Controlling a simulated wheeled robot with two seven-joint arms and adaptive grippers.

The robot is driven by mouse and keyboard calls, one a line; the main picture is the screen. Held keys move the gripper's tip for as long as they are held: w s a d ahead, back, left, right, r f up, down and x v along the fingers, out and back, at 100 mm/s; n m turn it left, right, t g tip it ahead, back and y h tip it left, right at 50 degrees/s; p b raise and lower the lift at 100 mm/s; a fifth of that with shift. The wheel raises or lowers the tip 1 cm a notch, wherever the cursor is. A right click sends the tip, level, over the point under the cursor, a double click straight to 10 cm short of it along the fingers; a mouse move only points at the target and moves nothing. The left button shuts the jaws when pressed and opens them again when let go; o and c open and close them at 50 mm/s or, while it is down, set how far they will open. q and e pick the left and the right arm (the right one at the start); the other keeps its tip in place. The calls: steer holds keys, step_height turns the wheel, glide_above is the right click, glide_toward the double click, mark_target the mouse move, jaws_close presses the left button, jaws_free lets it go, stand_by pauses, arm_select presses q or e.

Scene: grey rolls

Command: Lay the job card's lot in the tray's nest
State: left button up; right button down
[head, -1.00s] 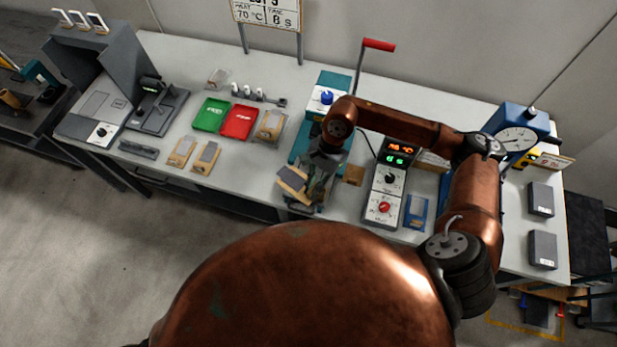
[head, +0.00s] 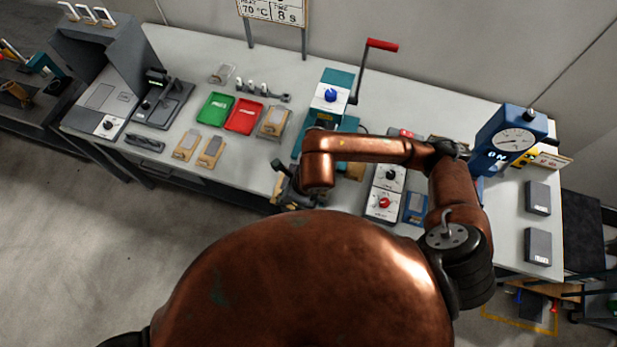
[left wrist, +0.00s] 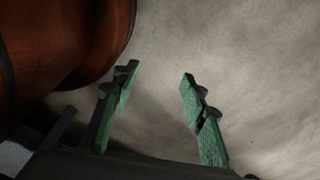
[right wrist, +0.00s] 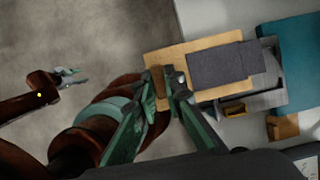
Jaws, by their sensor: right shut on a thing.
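My right gripper (right wrist: 168,92) is shut on the near edge of a tan board (right wrist: 163,58) that carries a dark grey pad (right wrist: 222,66). In the head view this gripper is at the bench's front edge, and my arm hides most of the board. My left gripper (left wrist: 155,85) is open and empty above bare floor. The job card (head: 275,8) stands at the back, cut off at the top; it reads 70 °C and 8 s. A green tray (head: 215,109) and a red tray (head: 244,117) lie on the bench. I cannot make out a nest.
Similar boards (head: 187,145) lie left of the gripper, at the front and beside the red tray. A teal press (head: 330,95) with a red-handled lever (head: 381,45) stands behind my right arm. A blue dial gauge (head: 512,138) is at right.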

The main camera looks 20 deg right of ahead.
steer(key=w+d+f, duration=0.1)
steer(key=d, duration=0.1)
steer(key=w+d+f+p, duration=0.1)
steer(key=w+d, duration=0.1)
steer(key=w+d+f, duration=0.1)
steer(key=w+d, duration=0.1)
steer(key=shift+w+d+f+p, duration=0.1)
steer(key=shift+d+f+p, duration=0.25)
steer(key=shift+p, duration=0.05)
steer(key=f, duration=0.1)
steer(key=w+d+f, duration=0.2)
steer(key=f, duration=0.1)
steer(key=shift+p, duration=0.3)
steer(key=shift+w+d+f, duration=0.25)
steer(key=shift+d+f, duration=0.15)
steer(key=shift+f, duration=0.2)
steer(key=shift+w+d+f+p, duration=0.15)
steer(key=shift+f+p, duration=0.45)
steer(key=shift+f, duration=1.1)
steer(key=c, duration=2)
jaws_free()
steer(key=shift+c, duration=0.2)
arm_select(q)
steer(key=r, duration=0.2)
steer(key=w+r, duration=0.1)
steer(key=r, duration=0.1)
steer(key=shift+w, duration=0.2)
arm_select(e)
steer(key=shift+r, duration=0.1)
